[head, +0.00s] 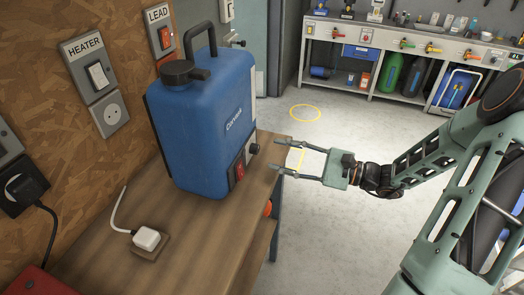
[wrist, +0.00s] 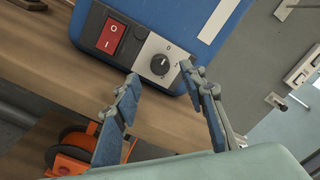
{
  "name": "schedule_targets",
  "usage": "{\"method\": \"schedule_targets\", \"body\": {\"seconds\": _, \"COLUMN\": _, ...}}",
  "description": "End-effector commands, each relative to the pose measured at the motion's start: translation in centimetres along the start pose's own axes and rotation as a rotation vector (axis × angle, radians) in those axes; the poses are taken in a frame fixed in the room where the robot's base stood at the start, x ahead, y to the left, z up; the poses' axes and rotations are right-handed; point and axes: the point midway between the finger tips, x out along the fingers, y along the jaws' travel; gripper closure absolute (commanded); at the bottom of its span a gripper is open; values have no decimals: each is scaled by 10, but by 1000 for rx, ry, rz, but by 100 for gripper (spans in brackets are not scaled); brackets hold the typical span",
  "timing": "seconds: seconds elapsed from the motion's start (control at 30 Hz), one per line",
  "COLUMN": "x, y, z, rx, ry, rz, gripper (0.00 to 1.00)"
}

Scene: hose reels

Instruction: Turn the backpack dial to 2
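The blue backpack unit (head: 205,120) stands upright on the wooden bench, with a black cap and handle on top. Its black dial (head: 254,149) is low on the front, right of a red rocker switch (head: 239,170). In the wrist view, the dial (wrist: 159,64) sits on a pale plate with small marks around it. A pale line shows on the knob; which number it points to is too small to tell. My gripper (head: 280,156) is open and empty, in front of the dial and apart from it. In the wrist view, its fingertips (wrist: 160,74) flank the dial.
The wooden bench top (head: 130,215) has a white plug (head: 146,238) on it. Wall panels with a heater switch (head: 97,75) and a lead switch (head: 165,38) are at left. An orange reel (wrist: 72,150) is below the bench. The floor right of the bench is clear.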

Motion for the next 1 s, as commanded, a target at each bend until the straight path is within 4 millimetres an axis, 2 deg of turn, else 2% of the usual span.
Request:
{"method": "schedule_targets", "body": {"seconds": 0.1, "x": 23, "y": 1, "z": 1, "rx": 2, "ry": -3, "rz": 3, "gripper": 62}}
{"method": "schedule_targets", "body": {"seconds": 0.3, "x": 48, "y": 1, "z": 0, "rx": 0, "ry": -2, "rz": 2, "gripper": 62}}
{"method": "schedule_targets", "body": {"seconds": 0.7, "x": 56, "y": 1, "z": 0, "rx": 1, "ry": 1, "rz": 2, "gripper": 62}}
{"method": "schedule_targets", "body": {"seconds": 1.0, "x": 55, "y": 1, "z": 0, "rx": 1, "ry": 1, "rz": 2, "gripper": 95}}
